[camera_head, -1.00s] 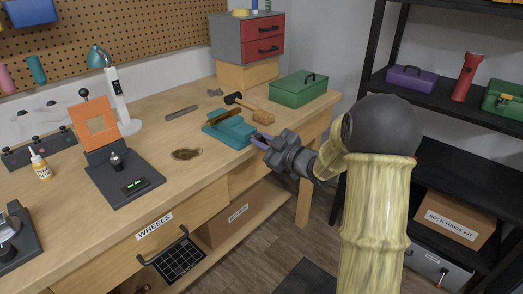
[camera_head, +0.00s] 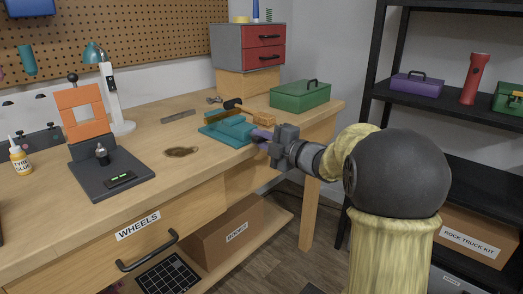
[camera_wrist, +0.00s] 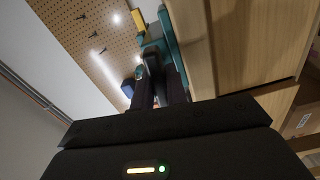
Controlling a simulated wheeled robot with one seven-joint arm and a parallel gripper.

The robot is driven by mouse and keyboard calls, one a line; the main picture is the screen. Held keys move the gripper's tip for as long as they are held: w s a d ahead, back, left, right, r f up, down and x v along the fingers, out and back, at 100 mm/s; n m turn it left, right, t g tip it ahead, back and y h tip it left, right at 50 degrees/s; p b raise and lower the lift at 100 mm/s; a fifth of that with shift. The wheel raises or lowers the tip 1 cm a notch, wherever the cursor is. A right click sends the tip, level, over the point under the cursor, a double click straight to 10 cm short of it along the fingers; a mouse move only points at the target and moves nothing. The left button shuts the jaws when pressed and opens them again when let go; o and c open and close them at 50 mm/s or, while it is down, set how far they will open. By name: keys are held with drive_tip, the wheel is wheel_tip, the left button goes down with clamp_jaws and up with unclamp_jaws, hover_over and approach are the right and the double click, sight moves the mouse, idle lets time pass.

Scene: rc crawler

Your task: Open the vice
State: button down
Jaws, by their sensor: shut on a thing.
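The teal vice (camera_head: 232,129) sits near the front edge of the wooden workbench (camera_head: 195,150), in the middle of the head view. In the wrist view its teal body (camera_wrist: 168,38) shows beyond my fingers. My gripper (camera_head: 263,137) is at the front end of the vice, at the bench edge. In the wrist view my two dark fingers (camera_wrist: 155,68) are shut on a small grey part at that end, seemingly the vice handle. The fingers cover most of this part, and its shape cannot be made out.
A hammer (camera_head: 264,118) lies behind the vice, and a green toolbox (camera_head: 300,96) stands behind right. A grey and red drawer unit (camera_head: 248,48) is at the back. An orange stand (camera_head: 83,125) and a lamp (camera_head: 115,95) are left. Black shelves (camera_head: 450,112) stand right.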

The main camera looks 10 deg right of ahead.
drive_tip(key=shift+f+n+b, duration=0.2)
drive_tip(key=shift+n+b, duration=0.4)
drive_tip(key=shift+n, duration=0.1)
drive_tip(key=shift+r, duration=0.1)
drive_tip(key=c, duration=1.4)
unclamp_jaws()
drive_tip(key=p+v, duration=0.2)
drive_tip(key=v, duration=1.5)
drive_tip(key=shift+s, duration=0.2)
drive_tip(key=shift+w, duration=0.1)
